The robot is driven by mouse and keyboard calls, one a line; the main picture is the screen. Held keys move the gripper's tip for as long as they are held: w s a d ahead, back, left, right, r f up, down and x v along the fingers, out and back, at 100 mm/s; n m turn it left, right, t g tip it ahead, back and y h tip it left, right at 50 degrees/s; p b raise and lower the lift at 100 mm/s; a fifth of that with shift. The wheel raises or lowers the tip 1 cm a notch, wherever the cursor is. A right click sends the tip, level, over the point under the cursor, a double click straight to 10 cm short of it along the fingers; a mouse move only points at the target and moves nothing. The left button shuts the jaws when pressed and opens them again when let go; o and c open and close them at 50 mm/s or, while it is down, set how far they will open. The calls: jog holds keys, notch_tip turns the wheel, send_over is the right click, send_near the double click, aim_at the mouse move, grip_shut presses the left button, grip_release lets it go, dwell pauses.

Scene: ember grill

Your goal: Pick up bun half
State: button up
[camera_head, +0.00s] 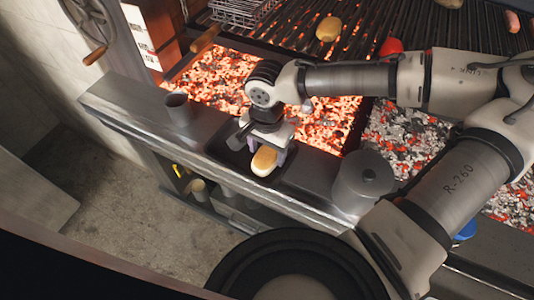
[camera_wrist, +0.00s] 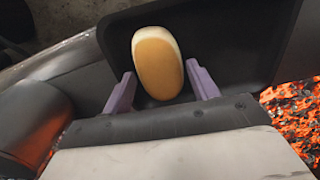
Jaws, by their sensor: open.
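The bun half (camera_wrist: 157,62) is oval, with a golden-tan face and a pale rim. It lies in a dark tray (camera_wrist: 230,35) on the metal counter. In the head view the bun half (camera_head: 264,161) shows just beyond my gripper's fingers, at the tray's front. My gripper (camera_wrist: 162,90) is open and empty, with a purple finger on each side of the bun half's near end. Gaps show between the fingers and the bun half in the wrist view. In the head view my gripper (camera_head: 265,146) hangs over the tray and hides part of it.
Glowing coals (camera_head: 215,85) lie just behind the counter. A metal cup (camera_head: 179,108) stands left of the tray and a lidded grey pot (camera_head: 362,180) right of it. A grill grate (camera_head: 350,25) at the back holds a potato-like item (camera_head: 329,28) and a red item (camera_head: 390,46).

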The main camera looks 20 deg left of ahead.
jog(key=shift+f, duration=0.45)
jog(key=c, duration=0.6)
jog(key=shift+r, duration=0.15)
